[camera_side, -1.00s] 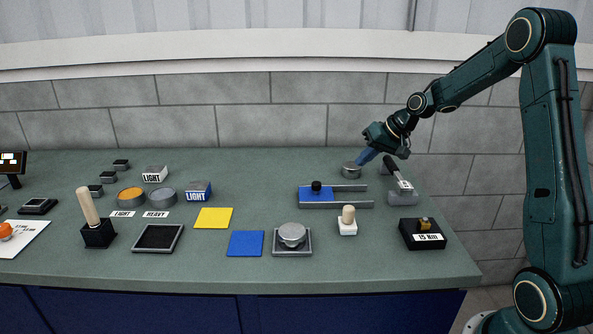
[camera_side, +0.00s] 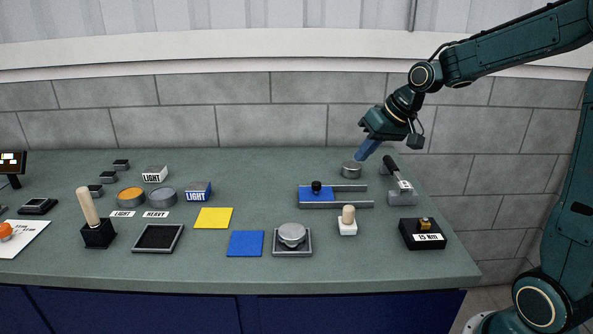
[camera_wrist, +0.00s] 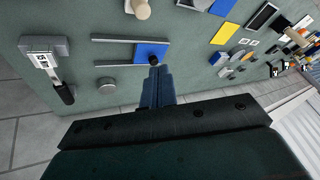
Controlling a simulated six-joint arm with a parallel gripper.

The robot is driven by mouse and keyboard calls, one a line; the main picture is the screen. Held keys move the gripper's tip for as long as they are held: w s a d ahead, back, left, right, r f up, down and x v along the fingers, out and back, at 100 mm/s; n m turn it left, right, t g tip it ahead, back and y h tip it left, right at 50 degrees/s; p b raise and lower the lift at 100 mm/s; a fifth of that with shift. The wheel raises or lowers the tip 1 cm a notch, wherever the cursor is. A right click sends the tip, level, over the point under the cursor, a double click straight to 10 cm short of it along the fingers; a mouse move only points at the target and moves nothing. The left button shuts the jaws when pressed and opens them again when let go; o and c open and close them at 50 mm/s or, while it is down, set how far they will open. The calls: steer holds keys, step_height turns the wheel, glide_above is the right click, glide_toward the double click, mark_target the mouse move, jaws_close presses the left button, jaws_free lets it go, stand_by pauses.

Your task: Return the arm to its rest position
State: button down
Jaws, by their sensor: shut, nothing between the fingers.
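My gripper (camera_side: 367,149) has blue fingers closed together with nothing between them. In the side view it hangs in the air above the back right of the bench, pointing down and left, over a small round grey metal piece (camera_side: 351,169). My arm reaches in from the right in the side view.
The green bench (camera_side: 270,180) holds a black-handled tool on a grey stand (camera_side: 402,195), a blue slider between rails (camera_side: 320,194), a black labelled block (camera_side: 421,234) and a white-based knob (camera_side: 348,221). Coloured pads, bowls and small blocks fill the left. A block wall stands behind.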

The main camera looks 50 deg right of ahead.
steer(key=s+a+n, duration=0.1)
steer(key=s+a, duration=0.2)
steer(key=s, duration=0.4)
steer(key=s+a+r+n, duration=0.1)
steer(key=s+a, duration=0.3)
steer(key=s, duration=0.4)
steer(key=s+a+r+n+h, duration=0.1)
steer(key=s+a, duration=0.3)
steer(key=s, duration=0.3)
steer(key=shift+s+r, duration=0.15)
steer(key=shift+r, duration=0.1)
